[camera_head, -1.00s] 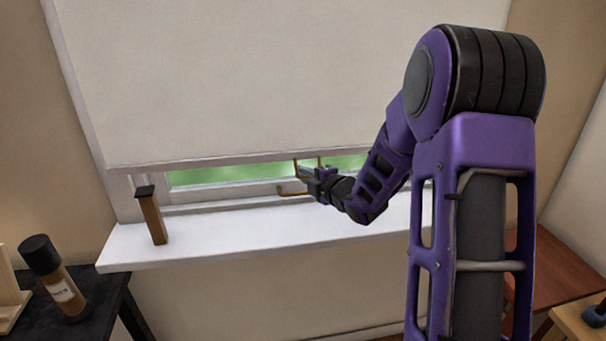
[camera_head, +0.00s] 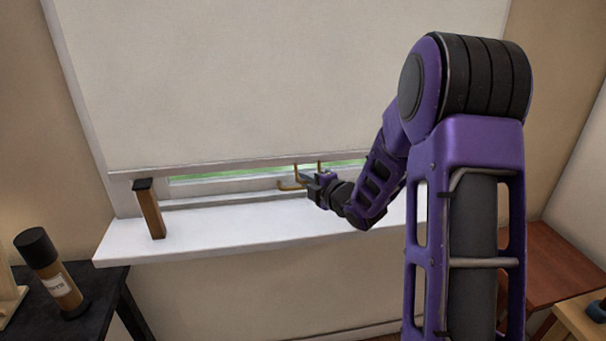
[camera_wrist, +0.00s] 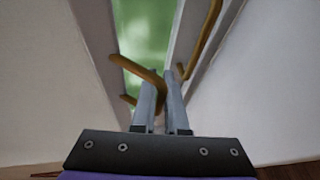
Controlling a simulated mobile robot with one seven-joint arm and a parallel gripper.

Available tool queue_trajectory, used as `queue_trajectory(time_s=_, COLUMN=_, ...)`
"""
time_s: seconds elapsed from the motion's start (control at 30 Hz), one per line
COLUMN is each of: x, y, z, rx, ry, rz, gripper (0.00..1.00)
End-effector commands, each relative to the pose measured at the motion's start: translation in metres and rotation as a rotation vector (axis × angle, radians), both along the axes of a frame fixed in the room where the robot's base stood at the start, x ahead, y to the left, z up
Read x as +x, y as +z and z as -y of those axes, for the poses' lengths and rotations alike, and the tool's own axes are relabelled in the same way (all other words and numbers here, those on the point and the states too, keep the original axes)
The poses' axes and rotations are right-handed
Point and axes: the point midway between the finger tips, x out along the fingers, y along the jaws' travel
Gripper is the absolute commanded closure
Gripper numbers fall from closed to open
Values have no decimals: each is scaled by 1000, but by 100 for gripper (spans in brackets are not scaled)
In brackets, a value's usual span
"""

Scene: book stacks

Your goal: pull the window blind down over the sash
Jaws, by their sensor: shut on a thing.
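The cream blind (camera_head: 290,85) hangs over most of the window, its bottom rail (camera_head: 215,162) just above the lower sash frame (camera_head: 225,187). A narrow green strip of glass (camera_head: 215,178) shows between them; the wrist view shows it too (camera_wrist: 150,35). A brass pull (camera_head: 297,171) hangs from the rail, and my gripper (camera_head: 309,181) is shut on it.
The white sill (camera_head: 220,235) juts out below the window. A brown post with a black top (camera_head: 149,210) stands on its left end. A black-capped brown bottle (camera_head: 50,270) stands on a dark table (camera_head: 100,290) at left. A reddish-brown table (camera_head: 555,265) is at right.

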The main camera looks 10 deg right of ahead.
Motion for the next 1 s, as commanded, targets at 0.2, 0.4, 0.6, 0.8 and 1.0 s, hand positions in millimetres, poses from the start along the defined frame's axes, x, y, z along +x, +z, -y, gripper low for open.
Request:
queue_trajectory(time_s=0.2, x=0, y=-52, z=0, rx=2, ry=0, rz=-7, gripper=100)
queue_trajectory(time_s=0.4, x=0, y=-64, z=1, rx=-2, ry=-2, rz=-3, gripper=100)
queue_trajectory(time_s=0.6, x=0, y=-64, z=1, rx=-1, ry=-2, rz=-2, gripper=100)
queue_trajectory(time_s=0.8, x=0, y=-63, z=1, rx=-1, ry=-2, rz=-2, gripper=64)
queue_trajectory(time_s=1.0, x=0, y=-63, z=0, rx=-1, ry=-1, rz=-2, gripper=59)
